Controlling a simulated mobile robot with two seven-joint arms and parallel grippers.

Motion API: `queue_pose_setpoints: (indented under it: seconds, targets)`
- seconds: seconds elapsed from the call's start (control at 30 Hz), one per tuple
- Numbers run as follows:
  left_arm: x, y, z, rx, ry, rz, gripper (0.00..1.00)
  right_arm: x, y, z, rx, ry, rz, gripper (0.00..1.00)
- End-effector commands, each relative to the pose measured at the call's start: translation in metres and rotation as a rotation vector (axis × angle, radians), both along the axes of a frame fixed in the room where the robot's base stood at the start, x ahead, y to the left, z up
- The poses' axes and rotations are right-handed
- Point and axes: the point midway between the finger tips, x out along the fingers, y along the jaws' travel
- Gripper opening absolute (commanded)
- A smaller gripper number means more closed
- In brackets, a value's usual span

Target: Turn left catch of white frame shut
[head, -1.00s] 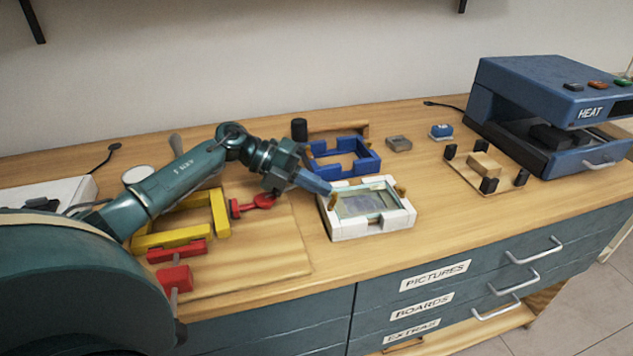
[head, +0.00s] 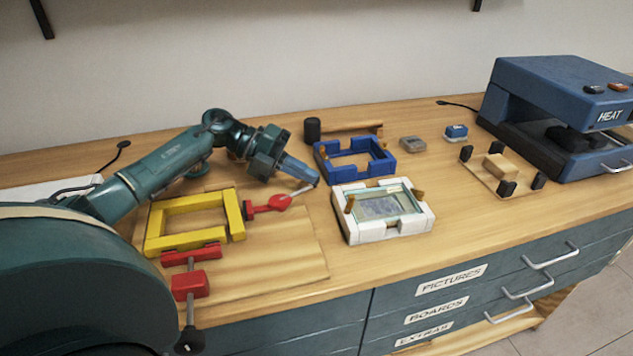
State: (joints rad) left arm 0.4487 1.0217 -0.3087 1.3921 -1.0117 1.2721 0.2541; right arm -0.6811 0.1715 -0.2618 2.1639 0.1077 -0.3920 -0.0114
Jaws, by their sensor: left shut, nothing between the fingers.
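The white frame (head: 372,235) lies flat on the wooden bench, with a greyish picture under clear glass inside it. Its small brown left catch (head: 350,204) sits at the left side, slanting; I cannot tell whether it reaches over the glass. Another brown catch (head: 418,194) is at the right side. My left gripper (head: 316,183) is shut and empty, up and left of the left catch and apart from it. My right gripper is not in view.
A blue frame (head: 326,167) lies behind the white one. A yellow frame (head: 190,241) and red clamps (head: 189,286) are on a board (head: 270,265) to the left. A heat press (head: 540,95) stands at the right.

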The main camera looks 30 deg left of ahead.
Motion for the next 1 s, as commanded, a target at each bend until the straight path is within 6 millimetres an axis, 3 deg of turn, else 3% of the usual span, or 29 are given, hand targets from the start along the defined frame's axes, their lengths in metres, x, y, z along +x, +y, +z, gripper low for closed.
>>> queue_pose_setpoints:
  seconds: [0.2, 0.4, 0.83, 1.0]
  targets:
    - [-0.002, 0.044, 0.019, 0.001, -0.002, 0.002, 0.0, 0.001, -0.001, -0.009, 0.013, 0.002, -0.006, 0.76]
    - [-0.004, 0.065, 0.029, 0.0, -0.001, 0.0, 0.0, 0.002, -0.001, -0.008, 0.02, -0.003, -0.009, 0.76]
    - [-0.004, 0.068, 0.031, 0.001, -0.002, -0.003, 0.0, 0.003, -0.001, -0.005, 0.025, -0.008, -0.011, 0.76]
    - [-0.004, 0.055, 0.028, 0.075, -0.06, -0.04, 0.0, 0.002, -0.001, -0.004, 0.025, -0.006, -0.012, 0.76]
